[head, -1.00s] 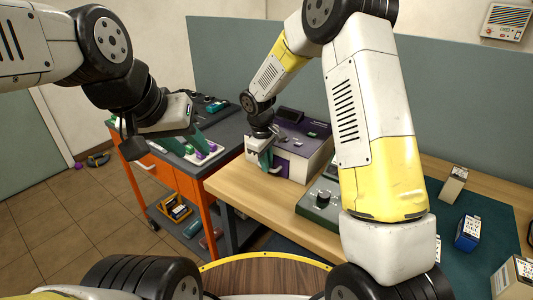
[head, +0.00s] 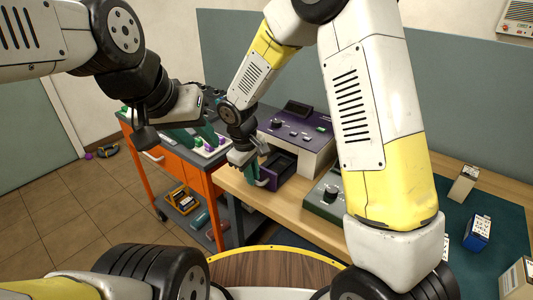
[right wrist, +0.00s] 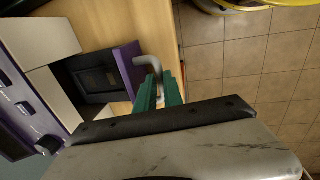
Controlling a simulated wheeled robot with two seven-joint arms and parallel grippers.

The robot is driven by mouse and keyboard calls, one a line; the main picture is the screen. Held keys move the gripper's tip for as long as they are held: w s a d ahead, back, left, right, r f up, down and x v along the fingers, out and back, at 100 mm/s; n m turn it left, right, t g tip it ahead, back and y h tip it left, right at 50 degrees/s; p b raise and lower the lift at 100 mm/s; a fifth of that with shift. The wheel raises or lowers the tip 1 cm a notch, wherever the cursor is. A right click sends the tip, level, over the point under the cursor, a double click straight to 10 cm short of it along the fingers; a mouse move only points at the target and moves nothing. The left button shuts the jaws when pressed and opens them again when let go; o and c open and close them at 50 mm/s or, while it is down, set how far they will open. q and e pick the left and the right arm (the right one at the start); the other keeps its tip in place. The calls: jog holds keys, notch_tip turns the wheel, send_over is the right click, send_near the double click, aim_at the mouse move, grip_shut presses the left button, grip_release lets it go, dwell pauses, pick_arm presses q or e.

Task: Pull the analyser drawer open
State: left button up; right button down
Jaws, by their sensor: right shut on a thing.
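The analyser (head: 312,147) is a white box with a purple control top, standing on the wooden bench. Its purple drawer (head: 283,166) sticks out of the front, and its dark inside shows. The drawer also shows in the right wrist view (right wrist: 127,62), with a grey bent handle (right wrist: 147,62) on its purple front. My right gripper (head: 253,173) is shut on that handle; its green fingers (right wrist: 160,90) lie on either side of the bar.
An orange cart (head: 190,182) with a grey top stands left of the bench (head: 237,187). A green-grey device (head: 325,194) with a knob sits right of the drawer, close to my right arm. Small boxes (head: 477,231) stand on the dark mat at right.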

jog(key=shift+s+a, duration=0.65)
jog(key=shift+s, duration=0.2)
jog(key=shift+s+a, duration=0.6)
jog(key=shift+s, duration=0.25)
jog(key=c, duration=1.5)
grip_release()
jog(key=r, duration=0.5)
jog(key=s+r, duration=0.1)
jog(key=r, duration=0.1)
jog(key=shift+a+r, duration=0.4)
jog(key=shift+d, duration=0.1)
